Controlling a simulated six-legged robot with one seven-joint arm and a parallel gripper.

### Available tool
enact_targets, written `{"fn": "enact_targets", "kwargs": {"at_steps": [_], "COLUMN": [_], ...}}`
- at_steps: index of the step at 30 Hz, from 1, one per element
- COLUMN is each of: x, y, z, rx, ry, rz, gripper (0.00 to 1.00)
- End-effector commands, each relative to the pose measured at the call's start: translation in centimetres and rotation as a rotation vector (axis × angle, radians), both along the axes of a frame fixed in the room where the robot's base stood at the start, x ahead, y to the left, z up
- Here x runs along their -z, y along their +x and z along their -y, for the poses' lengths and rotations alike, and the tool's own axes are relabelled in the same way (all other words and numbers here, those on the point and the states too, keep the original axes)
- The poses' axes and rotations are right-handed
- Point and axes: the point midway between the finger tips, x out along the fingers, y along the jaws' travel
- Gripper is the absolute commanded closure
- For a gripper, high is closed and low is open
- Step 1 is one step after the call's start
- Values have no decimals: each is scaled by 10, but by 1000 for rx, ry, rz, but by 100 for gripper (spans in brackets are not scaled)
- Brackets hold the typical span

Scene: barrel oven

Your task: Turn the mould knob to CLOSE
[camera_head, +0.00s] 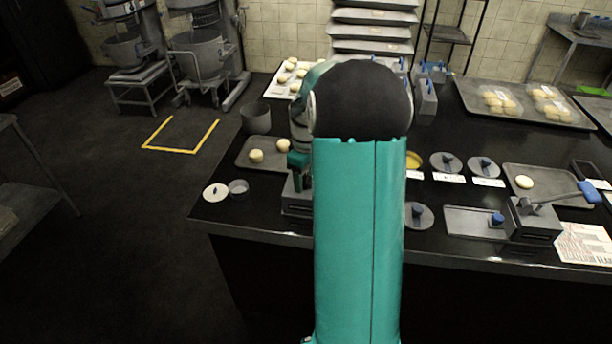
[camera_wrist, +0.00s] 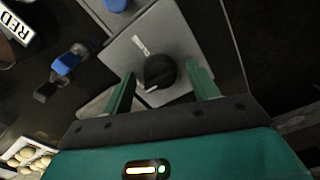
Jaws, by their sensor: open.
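The mould knob (camera_wrist: 160,71) is round and black, with a short white pointer mark on its near-left edge. It sits on a grey plate (camera_wrist: 186,30), with a small white label up and left of it; I cannot read the label. My gripper (camera_wrist: 162,69) is open, with one green finger on each side of the knob. Gaps show between the fingers and the knob; I cannot tell how deep the fingertips reach. In the head view, a grey housing (camera_head: 297,203) lies under the end of my arm, which hides the knob.
Blue-handled parts (camera_wrist: 67,64) lie left of the plate in the wrist view. In the head view, a tray (camera_head: 243,156) with dough balls, a grey pot (camera_head: 256,117) and round tins (camera_head: 237,187) stand left of my arm. A blue-levered press (camera_head: 534,222) stands right.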

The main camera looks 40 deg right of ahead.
Motion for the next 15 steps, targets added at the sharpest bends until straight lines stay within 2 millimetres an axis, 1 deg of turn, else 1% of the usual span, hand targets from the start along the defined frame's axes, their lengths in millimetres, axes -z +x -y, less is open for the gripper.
{"fn": "enact_targets", "kwargs": {"at_steps": [1,2,6,8,9,15], "x": [0,0,0,0,-1,-1], "y": [0,0,0,0,0,0], "z": [0,0,0,0,0,0], "rx": [0,0,0,0,0,10], "ry": [0,0,0,0,0,0], "rz": [0,0,0,0,0,0], "gripper": [41,44,72,84,85,85]}}
